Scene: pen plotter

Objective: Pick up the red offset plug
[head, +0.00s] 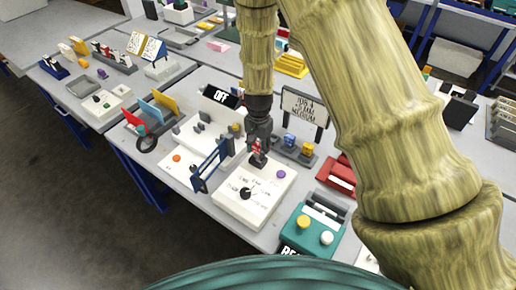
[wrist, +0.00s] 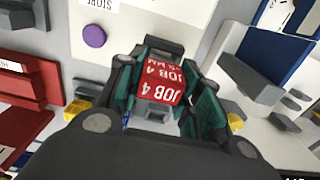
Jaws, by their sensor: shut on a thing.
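The red offset plug (wrist: 160,84) shows in the wrist view as a small red block with white lettering that reads "JOB 4", with a grey part below it. My gripper (wrist: 161,100) is shut on it, one teal and dark finger on each side. In the head view my gripper (head: 258,152) points down over the back part of the white control box (head: 230,206), with a bit of red between the fingers. The plug's lower end is hidden, so I cannot tell whether it is clear of the surface below.
The white box has a black knob (head: 246,193) and a purple button (head: 281,174). A blue upright frame (head: 210,165) stands close on the left. A red holder (head: 338,176) and a teal box (head: 312,226) are at the right.

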